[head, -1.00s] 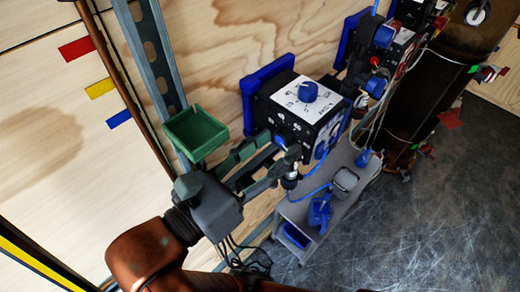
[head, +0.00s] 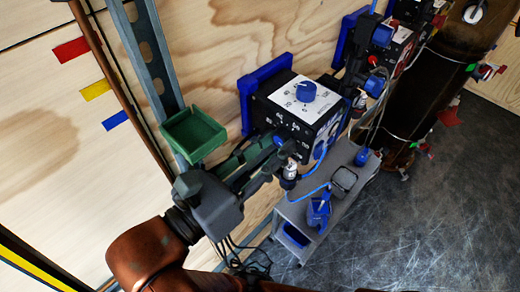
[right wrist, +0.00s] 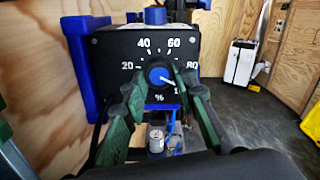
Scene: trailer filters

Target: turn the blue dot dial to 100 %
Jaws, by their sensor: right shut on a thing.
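The dial's blue knob (right wrist: 159,76) sits on the black front face of a control box (right wrist: 112,62) in the right wrist view. White marks 20, 40, 60 and 80 run around it, with a % sign below. A 1 shows at lower right, the rest of that number hidden by a finger. The knob's white line points to lower right, towards this 1. My right gripper (right wrist: 158,82) is shut on the knob, one green finger on each side. In the head view the box (head: 290,118) hangs by the wall, with my right gripper (head: 279,146) at its front. My left gripper is not in view.
A second blue knob (head: 306,91) is on the box's white top panel. A green tray (head: 194,134) is on the wall post beside my arm. A grey cart (head: 343,180) stands below, and a brown cylinder (head: 425,100) stands to the right. The floor at lower right is clear.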

